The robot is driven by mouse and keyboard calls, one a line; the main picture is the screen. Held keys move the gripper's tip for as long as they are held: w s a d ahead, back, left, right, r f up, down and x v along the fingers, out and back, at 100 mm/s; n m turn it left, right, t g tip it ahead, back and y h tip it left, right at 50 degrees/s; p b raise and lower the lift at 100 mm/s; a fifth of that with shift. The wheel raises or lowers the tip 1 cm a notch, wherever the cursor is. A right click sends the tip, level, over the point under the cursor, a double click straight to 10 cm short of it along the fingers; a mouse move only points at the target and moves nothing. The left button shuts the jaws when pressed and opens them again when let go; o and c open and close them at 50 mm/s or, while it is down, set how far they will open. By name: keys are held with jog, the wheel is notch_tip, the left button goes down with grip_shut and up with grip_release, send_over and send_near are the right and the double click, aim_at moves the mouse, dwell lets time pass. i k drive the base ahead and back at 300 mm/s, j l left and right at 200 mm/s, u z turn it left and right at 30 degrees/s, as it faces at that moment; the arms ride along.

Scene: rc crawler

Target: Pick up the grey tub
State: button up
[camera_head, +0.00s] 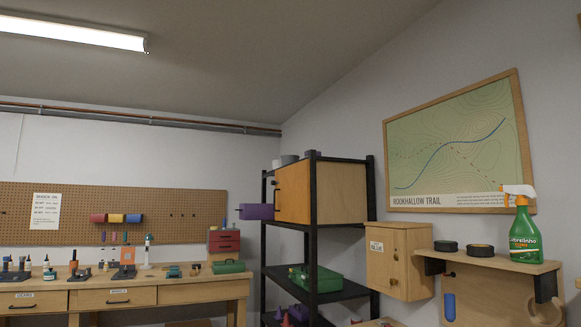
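No thing in view can be told for sure as the grey tub. On the top of the black shelf rack (313,225) stand small grey round containers, one at the left (289,159) and one further right (312,153). They show only as small shapes near the top edge, partly hidden by the rack's frame, and one of them may be the tub. My gripper and arm are not in view.
A workbench (180,282) with tools and small bottles stands at left. A wall shelf (500,262) at right holds a green spray bottle (525,240) and black round tins.

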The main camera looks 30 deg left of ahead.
aim_at(286, 159)
jog(key=i+j, duration=0.2)
jog(key=j, duration=0.2)
jog(key=i+j+z, duration=0.1)
jog(key=j, duration=0.3)
jog(key=i+j, duration=0.25)
jog(key=j, duration=0.2)
jog(key=i+j, duration=0.2)
jog(key=j, duration=0.2)
jog(key=i+j+z, duration=0.1)
jog(key=j, duration=0.35)
jog(key=i+j, duration=0.2)
jog(key=j, duration=0.2)
jog(key=i+j+z, duration=0.1)
jog(key=j, duration=0.35)
jog(key=i+j, duration=0.2)
jog(key=j, duration=0.25)
